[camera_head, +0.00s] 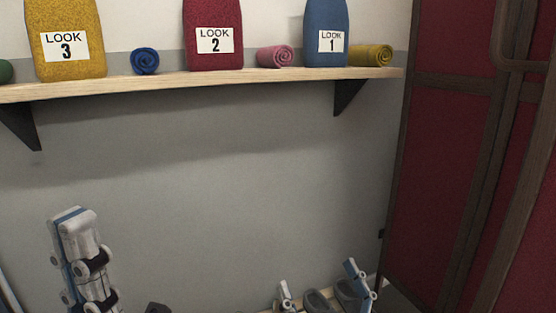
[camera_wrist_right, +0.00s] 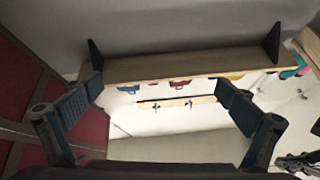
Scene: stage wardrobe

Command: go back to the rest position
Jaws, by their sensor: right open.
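My left gripper (camera_head: 78,225) stands at the lower left of the head view, pointing up in front of the grey wall. It is seen from the side, one finger in front of the other, so its opening cannot be judged. My right gripper (camera_head: 322,283) is at the bottom of the head view, right of the middle, below the shelf. Its fingers are spread wide with nothing between them. In the right wrist view the same open gripper (camera_wrist_right: 158,92) frames the shelf from below.
A wooden shelf (camera_head: 200,84) on black brackets carries yellow (camera_head: 68,15), red (camera_head: 212,15) and blue (camera_head: 326,15) LOOK-numbered pieces. A dark-framed red panel (camera_head: 440,180) stands at right. The wall space below the shelf is clear.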

